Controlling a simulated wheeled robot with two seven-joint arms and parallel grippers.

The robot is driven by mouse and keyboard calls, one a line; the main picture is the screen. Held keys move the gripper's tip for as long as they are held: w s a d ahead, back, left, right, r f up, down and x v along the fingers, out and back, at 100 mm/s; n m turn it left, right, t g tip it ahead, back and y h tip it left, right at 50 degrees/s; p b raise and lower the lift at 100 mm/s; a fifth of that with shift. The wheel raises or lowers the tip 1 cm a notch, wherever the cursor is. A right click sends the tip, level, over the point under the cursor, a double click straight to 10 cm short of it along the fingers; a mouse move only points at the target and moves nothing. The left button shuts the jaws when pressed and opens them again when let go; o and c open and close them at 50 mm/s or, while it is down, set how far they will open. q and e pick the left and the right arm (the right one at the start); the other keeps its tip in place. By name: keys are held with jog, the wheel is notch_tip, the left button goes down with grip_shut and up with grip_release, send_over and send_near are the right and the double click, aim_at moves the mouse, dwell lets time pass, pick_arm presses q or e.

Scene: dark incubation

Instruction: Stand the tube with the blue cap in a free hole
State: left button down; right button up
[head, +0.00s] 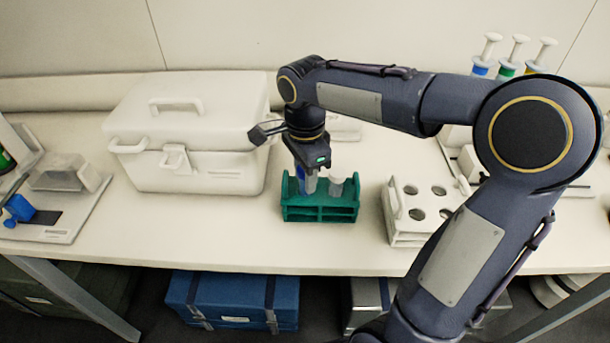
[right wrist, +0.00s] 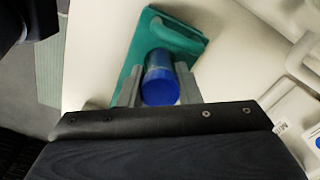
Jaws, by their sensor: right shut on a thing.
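The tube with the blue cap shows in the right wrist view, its blue cap (right wrist: 160,86) between the two grey fingers of my right gripper (right wrist: 159,88). My right gripper (head: 308,182) is shut on it, pointing down at the green rack (head: 320,213). In the head view a bit of blue (head: 300,174) shows beside the fingers. The tube's lower end is hidden, so I cannot tell whether it is in a hole or above the rack. A white rack (head: 397,238) with several round open holes stands to the right. My left gripper is not in view.
A large white case (head: 190,125) stands left of the green rack. A device with a blue part (head: 20,208) is at the far left. Several plunger-topped items (head: 515,58) stand at the back right. The table front between is clear.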

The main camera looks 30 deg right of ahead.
jog(key=shift+f, duration=0.2)
jog(key=shift+f, duration=0.2)
jog(key=o, duration=1.1)
jog(key=shift+c, duration=0.2)
